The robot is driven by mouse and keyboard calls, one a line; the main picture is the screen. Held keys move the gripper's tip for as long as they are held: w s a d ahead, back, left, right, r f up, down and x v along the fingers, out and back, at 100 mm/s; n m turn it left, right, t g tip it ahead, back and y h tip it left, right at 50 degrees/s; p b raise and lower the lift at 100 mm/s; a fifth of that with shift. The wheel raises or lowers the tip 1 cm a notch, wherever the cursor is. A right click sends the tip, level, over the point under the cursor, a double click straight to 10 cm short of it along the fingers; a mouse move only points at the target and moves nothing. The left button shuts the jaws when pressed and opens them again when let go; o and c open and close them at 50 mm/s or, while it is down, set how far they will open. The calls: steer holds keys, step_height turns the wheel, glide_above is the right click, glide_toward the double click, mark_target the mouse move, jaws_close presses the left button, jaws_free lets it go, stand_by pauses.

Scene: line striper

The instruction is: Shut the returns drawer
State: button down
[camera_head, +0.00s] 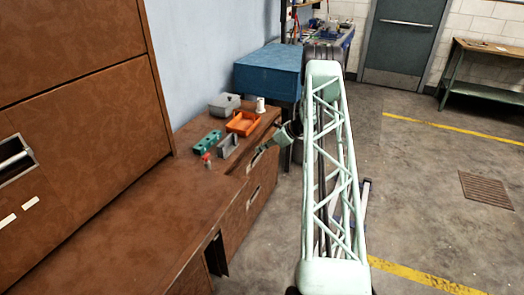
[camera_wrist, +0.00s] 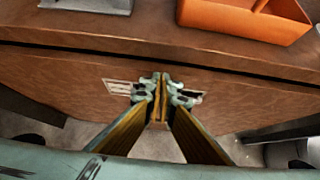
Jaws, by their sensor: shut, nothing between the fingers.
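A brown wooden drawer front (camera_wrist: 60,80) fills the middle of the wrist view, under the counter edge. It bears a pale label (camera_wrist: 118,87), too small to read, and a metal fitting partly hidden behind my fingers. My gripper (camera_wrist: 160,80) is shut and empty, its fingertips together in front of the drawer face. I cannot tell whether they touch it. How far the drawer stands out is unclear.
On the brown counter (camera_head: 150,215) stand an orange tray (camera_head: 242,123), a grey bin (camera_head: 224,104), a green block (camera_head: 207,142), a grey holder (camera_head: 228,146) and a white spool (camera_head: 260,105). A blue cabinet (camera_head: 268,72) stands behind. Open floor (camera_head: 420,200) lies right.

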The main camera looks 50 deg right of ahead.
steer(key=shift+s, duration=0.15)
steer(key=s+f+p+v, duration=0.1)
steer(key=f+v, duration=0.1)
steer(key=v, duration=1)
steer(key=shift+s+d+r+p, duration=0.35)
steer(key=shift+s+d, duration=0.1)
steer(key=shift+s, duration=0.2)
steer(key=shift+w, duration=0.1)
